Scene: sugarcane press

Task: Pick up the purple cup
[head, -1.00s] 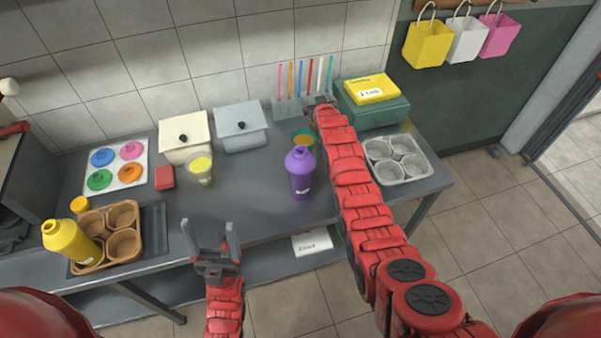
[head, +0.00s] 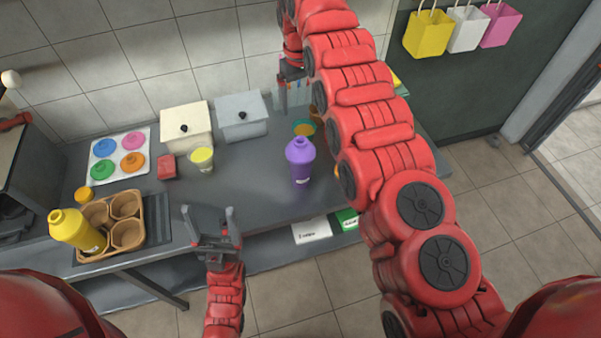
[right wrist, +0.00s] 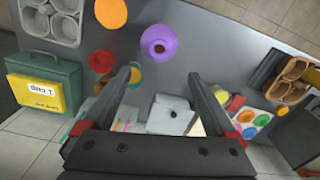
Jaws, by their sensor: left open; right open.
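The purple cup (head: 300,163), a tall bottle shape with a narrower top, stands upright on the grey counter near its front edge. In the right wrist view the purple cup (right wrist: 158,43) is seen from above, beyond the fingertips and apart from them. My right gripper (right wrist: 158,74) is open and empty, raised above the back of the counter. In the head view my right gripper (head: 290,92) is partly hidden by its own arm. My left gripper (head: 208,212) is open and empty at the counter's front edge, left of the cup.
A yellow cup (head: 202,160), a red block (head: 167,167) and two lidded boxes (head: 186,128) are to the left. A brown cup carrier (head: 140,238) with a yellow bottle (head: 75,232) is further left. Bare counter lies between.

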